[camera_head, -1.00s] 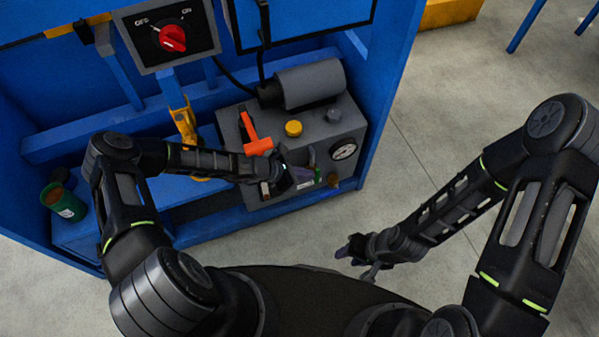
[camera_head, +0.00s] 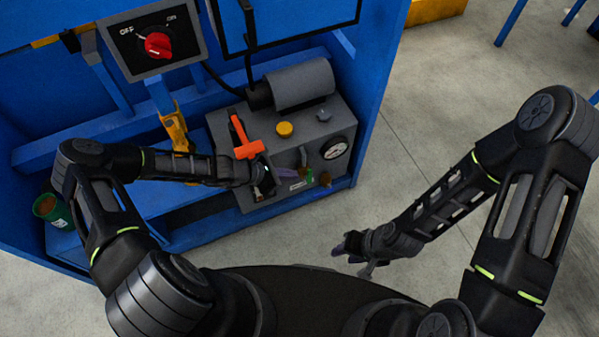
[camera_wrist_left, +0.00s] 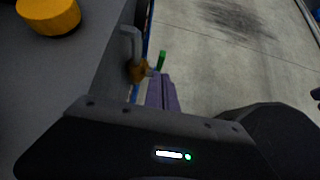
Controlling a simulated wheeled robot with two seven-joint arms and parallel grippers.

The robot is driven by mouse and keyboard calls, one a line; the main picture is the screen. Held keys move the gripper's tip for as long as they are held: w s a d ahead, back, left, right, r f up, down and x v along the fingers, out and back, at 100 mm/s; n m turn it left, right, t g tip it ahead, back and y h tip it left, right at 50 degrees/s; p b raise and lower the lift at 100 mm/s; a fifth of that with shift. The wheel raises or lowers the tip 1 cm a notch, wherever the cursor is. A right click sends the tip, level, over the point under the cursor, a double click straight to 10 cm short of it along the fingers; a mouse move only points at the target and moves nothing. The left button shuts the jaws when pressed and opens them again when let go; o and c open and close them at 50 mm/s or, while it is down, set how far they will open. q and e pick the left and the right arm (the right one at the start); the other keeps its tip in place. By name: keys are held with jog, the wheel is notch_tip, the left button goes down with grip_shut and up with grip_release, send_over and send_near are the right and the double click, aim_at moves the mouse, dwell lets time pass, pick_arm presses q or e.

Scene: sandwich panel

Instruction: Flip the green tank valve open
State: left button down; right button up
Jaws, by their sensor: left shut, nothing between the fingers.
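The green valve handle (camera_wrist_left: 162,60) stands upright at a brass valve body (camera_wrist_left: 140,71) on the tank's side in the left wrist view. It shows as a small green spot (camera_head: 309,175) in the head view. My left gripper (camera_wrist_left: 162,90) has its purple fingers together and empty, just below the green handle in the wrist picture; whether they touch it I cannot tell. In the head view the left gripper (camera_head: 285,172) is at the tank unit's front face. My right gripper (camera_head: 350,246) hangs over the floor, away from the tank; its finger opening is unclear.
The grey tank unit (camera_head: 318,134) carries a yellow cap (camera_head: 284,129), a gauge (camera_head: 335,148) and an orange-red handle (camera_head: 247,148). A red switch knob (camera_head: 158,45) is on the panel above. A green can (camera_head: 55,212) stands at left.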

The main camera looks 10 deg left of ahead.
pick_arm(q)
jog(key=s+a, duration=0.6)
jog(key=a, duration=0.3)
jog(key=shift+a+f, duration=0.15)
jog(key=shift+a, duration=0.15)
jog(key=s+d+r+m+g+y+p, duration=0.1)
jog(key=s+d+m+g+y+p, duration=0.3)
jog(key=s+m, duration=0.75)
jog(key=s+d+r+m+p, duration=0.2)
jog(key=d+r+m+p, duration=0.1)
jog(key=r, duration=0.4)
jog(key=s+d+r+m+p, duration=0.3)
jog(key=d+r+m+p, duration=0.1)
jog(key=d+r+m, duration=0.2)
jog(key=shift+s+d+r+m+g, duration=0.25)
jog(key=shift+r+m, duration=0.25)
jog(key=shift+m, duration=0.65)
